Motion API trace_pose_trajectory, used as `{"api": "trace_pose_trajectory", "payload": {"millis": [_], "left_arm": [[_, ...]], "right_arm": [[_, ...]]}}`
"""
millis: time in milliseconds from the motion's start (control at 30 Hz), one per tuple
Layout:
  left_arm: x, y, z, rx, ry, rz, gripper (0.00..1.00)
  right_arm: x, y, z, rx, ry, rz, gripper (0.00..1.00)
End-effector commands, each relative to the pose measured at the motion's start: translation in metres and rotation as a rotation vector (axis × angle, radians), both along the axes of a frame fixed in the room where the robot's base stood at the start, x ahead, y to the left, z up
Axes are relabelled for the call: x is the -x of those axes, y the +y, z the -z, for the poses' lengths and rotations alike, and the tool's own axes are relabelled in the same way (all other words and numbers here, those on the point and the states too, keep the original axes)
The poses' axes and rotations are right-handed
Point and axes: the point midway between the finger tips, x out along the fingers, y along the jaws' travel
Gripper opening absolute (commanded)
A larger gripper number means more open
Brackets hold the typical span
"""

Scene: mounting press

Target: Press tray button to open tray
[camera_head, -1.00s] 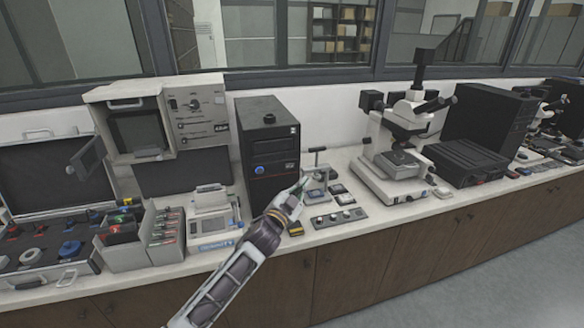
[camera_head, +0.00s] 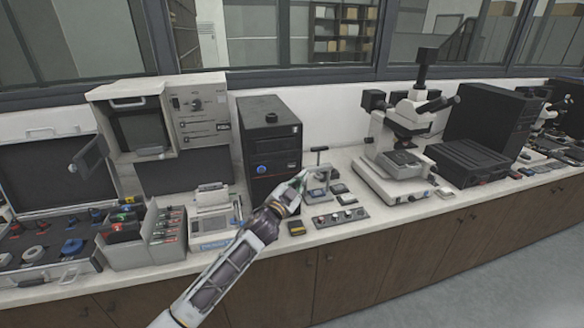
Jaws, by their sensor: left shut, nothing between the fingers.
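A black tower unit (camera_head: 285,160) stands upright on the bench, with a round blue button (camera_head: 262,168) low on its front. A small grey press (camera_head: 319,182) with a T-shaped handle stands just right of the tower. My left gripper (camera_head: 302,179) is shut and empty, in front of the tower's right side and beside the press. From this angle I cannot tell whether its fingertips touch the press. I cannot make out which part is the tray button or any open tray. My right gripper is not in view.
A grey control panel (camera_head: 340,217) with several knobs lies at the bench's front edge. A microscope (camera_head: 405,150) stands to the right. A grey bin of packets (camera_head: 165,235) and an open case (camera_head: 50,250) are at left.

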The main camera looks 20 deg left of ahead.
Motion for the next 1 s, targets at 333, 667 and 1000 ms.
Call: {"api": "trace_pose_trajectory", "payload": {"millis": [333, 667, 1000], "left_arm": [[-0.027, 0.018, 0.0, -0.001, -0.001, -0.001, 0.0], [-0.044, 0.03, 0.0, -0.001, 0.0, 0.0, 0.0], [-0.046, 0.031, 0.0, -0.001, -0.001, 0.0, 0.0]], "right_arm": [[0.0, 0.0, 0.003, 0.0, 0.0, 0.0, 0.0], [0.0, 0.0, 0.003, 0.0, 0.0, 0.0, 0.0], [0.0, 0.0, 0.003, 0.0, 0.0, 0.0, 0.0]]}}
